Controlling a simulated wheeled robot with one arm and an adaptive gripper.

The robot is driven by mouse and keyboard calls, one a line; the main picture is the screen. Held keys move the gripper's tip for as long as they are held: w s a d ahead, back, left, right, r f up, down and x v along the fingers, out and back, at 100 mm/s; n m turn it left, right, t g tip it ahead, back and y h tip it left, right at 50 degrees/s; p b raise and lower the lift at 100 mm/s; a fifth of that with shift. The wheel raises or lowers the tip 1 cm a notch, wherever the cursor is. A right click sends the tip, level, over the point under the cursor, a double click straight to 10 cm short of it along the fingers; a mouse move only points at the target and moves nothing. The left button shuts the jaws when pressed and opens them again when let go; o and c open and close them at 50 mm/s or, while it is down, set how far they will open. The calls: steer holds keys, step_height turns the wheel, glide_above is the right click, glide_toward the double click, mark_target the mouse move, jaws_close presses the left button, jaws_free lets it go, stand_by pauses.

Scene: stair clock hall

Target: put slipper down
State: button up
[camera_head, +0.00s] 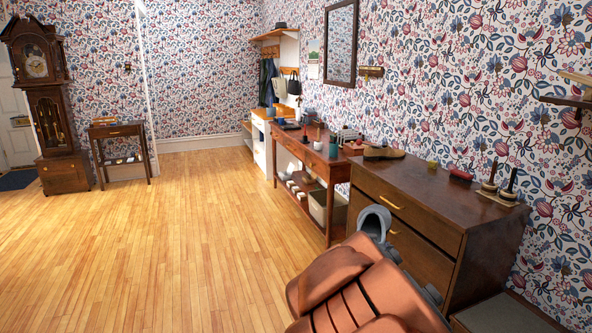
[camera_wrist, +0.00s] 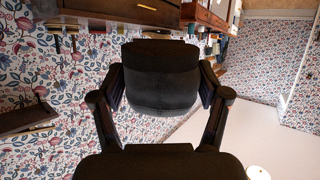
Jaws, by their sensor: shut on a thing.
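The slipper (camera_wrist: 160,75) looks dark in the wrist view and sits between the two fingers of my gripper (camera_wrist: 162,88), one finger against each side. In the head view the slipper (camera_head: 374,218) appears as a grey, rounded shape with an open mouth, in front of the dresser's left end. It is held in the air, apart from the floor as far as I can see. My orange arm hides most of my gripper and part of the slipper in the head view.
The wooden floor (camera_head: 160,240) at left is clear.

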step_height(320, 180, up, 5)
steer(key=p, duration=0.3)
steer(key=shift+r+p, duration=0.1)
steer(key=shift+p, duration=0.3)
steer(key=shift+n+y, duration=0.6)
steer(key=shift+y, duration=0.1)
steer(key=f, duration=0.2)
steer(key=w+d+f, duration=0.1)
steer(key=f, duration=0.1)
steer(key=w+d+f, duration=0.1)
steer(key=f, duration=0.1)
steer(key=shift+f, duration=0.15)
step_height(320, 180, down, 7)
steer(key=a+n+y, duration=0.2)
steer(key=shift+w+t+y, duration=0.3)
steer(key=shift+w, duration=0.05)
steer(key=shift+f, duration=0.1)
